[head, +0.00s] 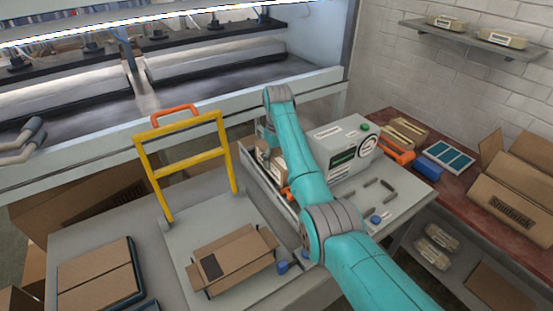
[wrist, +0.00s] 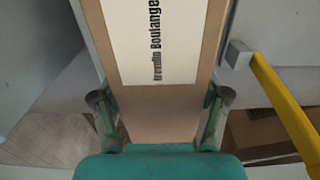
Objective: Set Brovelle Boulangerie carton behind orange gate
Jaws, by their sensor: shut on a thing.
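The Brovelle Boulangerie carton (wrist: 160,115) is a brown carton with a white label reading "Brovelle Boulange…" in the wrist view. My gripper (wrist: 160,97) is shut on it, one finger on each side. In the head view my gripper (head: 268,138) is partly hidden behind my arm, above the bench's far side, and the carton (head: 263,158) shows only in part.
An open brown box (head: 235,262) lies in front of the gate. A closed carton (head: 98,277) is at the left. A grey machine (head: 340,148) stands right of my gripper. The large press (head: 140,100) borders the back.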

